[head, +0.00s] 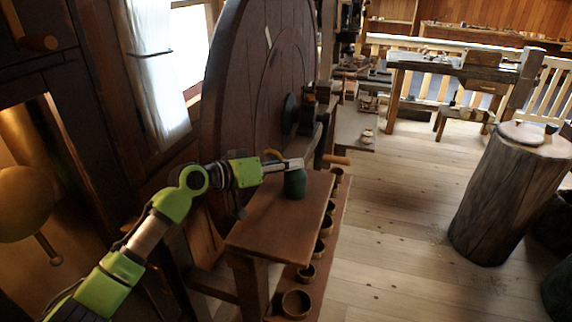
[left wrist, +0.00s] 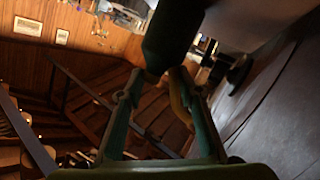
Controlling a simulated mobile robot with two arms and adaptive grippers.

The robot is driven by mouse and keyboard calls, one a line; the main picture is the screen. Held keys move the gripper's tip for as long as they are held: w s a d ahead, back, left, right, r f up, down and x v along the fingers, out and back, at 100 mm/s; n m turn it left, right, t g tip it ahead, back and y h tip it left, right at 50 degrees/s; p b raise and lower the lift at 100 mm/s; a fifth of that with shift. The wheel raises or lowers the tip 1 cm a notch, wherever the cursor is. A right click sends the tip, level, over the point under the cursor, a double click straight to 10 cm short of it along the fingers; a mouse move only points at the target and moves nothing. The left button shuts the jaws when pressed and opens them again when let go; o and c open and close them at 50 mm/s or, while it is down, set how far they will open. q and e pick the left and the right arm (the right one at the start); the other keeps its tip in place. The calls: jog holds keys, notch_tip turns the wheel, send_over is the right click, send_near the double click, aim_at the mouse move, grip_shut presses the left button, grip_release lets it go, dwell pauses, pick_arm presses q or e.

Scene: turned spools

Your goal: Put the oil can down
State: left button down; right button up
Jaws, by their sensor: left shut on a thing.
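The oil can is a dark green can (head: 295,184) at the bench top in the middle of the head view. My left gripper (head: 291,164) reaches in from the left and is shut on it near its top. The can's base is over or on the brown wooden bench (head: 262,222); I cannot tell whether it touches. In the left wrist view, the dark can (left wrist: 172,36) is at the fingertips of my left gripper (left wrist: 160,78), with a yellowish curved part between the fingers. My right gripper is not in view.
A big dark wooden wheel (head: 243,75) stands just behind the bench. Several small round cups (head: 297,303) line a lower shelf along its right side. A tool with an orange-brown handle (head: 336,159) sticks out past the bench's far end. The near bench top is bare. A stump (head: 502,195) stands right.

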pick_arm(q)
jog(key=shift+f, duration=0.1)
jog(key=c, duration=1.4)
grip_release()
jog(key=shift+c, duration=0.2)
jog(key=shift+r, duration=0.3)
jog(key=shift+r+p, duration=0.5)
jog(key=shift+p, duration=0.2)
jog(key=p+v, duration=0.2)
jog(key=v, duration=1)
jog(key=shift+f, duration=0.15)
jog(key=shift+s+f, duration=0.1)
